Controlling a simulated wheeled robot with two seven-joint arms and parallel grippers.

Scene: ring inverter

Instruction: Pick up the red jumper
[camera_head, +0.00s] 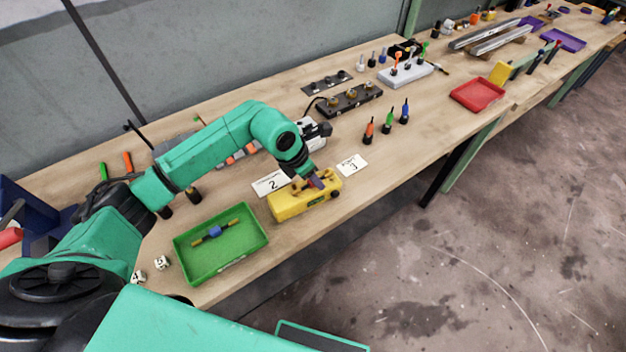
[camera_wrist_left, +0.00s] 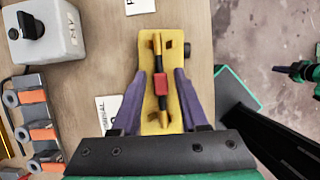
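The red jumper, a rod with a red middle (camera_wrist_left: 161,84) and brass-coloured ends, lies lengthwise on the yellow block (camera_wrist_left: 148,60) in the left wrist view. My left gripper (camera_wrist_left: 160,76) is open, with one purple finger on each side of the jumper's red middle and visible gaps between. Whether the fingers reach down to its height I cannot tell. In the head view my left gripper (camera_head: 318,180) is over the yellow block (camera_head: 290,206) near the table's front edge, and the jumper is hard to make out there.
A green tray (camera_head: 183,258) with a blue-centred jumper (camera_head: 215,232) is left of the block. Coloured screwdrivers stand farther right. The bench's front edge is close.

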